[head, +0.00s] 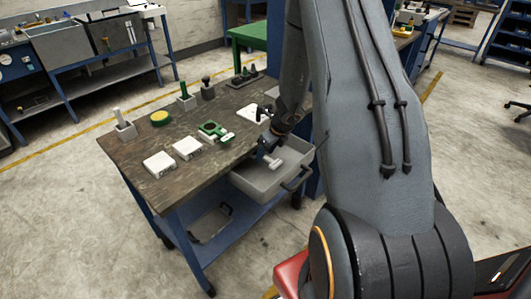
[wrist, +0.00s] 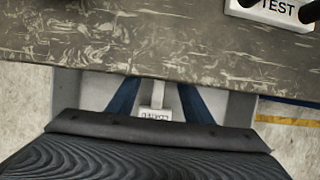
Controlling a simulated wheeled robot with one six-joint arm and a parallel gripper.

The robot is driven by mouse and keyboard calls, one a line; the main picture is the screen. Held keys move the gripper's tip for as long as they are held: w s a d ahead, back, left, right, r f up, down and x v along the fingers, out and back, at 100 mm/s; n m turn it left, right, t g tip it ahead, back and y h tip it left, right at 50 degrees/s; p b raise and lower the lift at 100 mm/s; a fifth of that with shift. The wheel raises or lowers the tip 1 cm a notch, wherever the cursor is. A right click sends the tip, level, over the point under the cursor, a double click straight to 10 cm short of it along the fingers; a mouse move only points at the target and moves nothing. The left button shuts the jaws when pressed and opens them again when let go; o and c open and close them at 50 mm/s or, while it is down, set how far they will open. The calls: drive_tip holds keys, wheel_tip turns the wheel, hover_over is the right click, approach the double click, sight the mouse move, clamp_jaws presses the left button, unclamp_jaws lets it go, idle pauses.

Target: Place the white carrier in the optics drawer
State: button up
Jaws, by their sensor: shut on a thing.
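The white carrier (head: 272,162) is a small pale piece with a stem. In the wrist view its stem (wrist: 158,95) stands between the two blue fingers of my gripper (wrist: 157,100), and a labelled white block (wrist: 156,115) shows below it, its text too small to read. In the head view my gripper (head: 268,150) is shut on the carrier inside the outline of the open grey drawer (head: 259,187). I cannot tell whether the carrier touches the drawer floor. In the wrist view the drawer's grey floor (wrist: 90,92) shows on both sides of the fingers.
The workbench top (head: 150,138) overhangs the drawer's back. It holds white boxes (head: 160,164), a green device (head: 213,131) and a white plate with black knobs (head: 253,113), marked TEST in the wrist view (wrist: 272,10). The drawer's dark handle (head: 297,179) faces outward. A tray (head: 210,222) lies below.

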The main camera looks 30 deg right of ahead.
drive_tip(key=shift+f+b, duration=0.4)
drive_tip(key=o, duration=1.3)
drive_tip(key=shift+r, duration=0.15)
